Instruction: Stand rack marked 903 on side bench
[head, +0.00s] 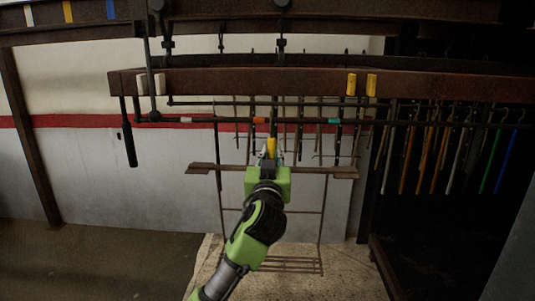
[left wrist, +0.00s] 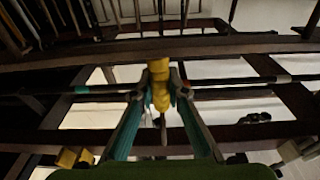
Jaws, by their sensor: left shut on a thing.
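My left gripper (head: 271,152) is in the middle of the head view, shut on a yellow grip. In the left wrist view the fingers (left wrist: 160,88) close around this yellow grip (left wrist: 160,72). A thin brown wire rack (head: 322,215) with a flat crossbar (head: 205,168) extends to both sides of the gripper and down behind my arm. The grip appears to belong to this rack. Its lower end lies over a pale bench top (head: 340,282); I cannot tell whether it touches. No number 903 is legible. My right gripper is not in view.
A rusty beam (head: 220,83) with white and yellow blocks crosses above the gripper. Dark rails (head: 200,119) with coloured bands run below it. Several coloured rods (head: 430,150) hang at the right. A dark handle (head: 129,145) hangs at the left. Open floor (head: 90,260) lies lower left.

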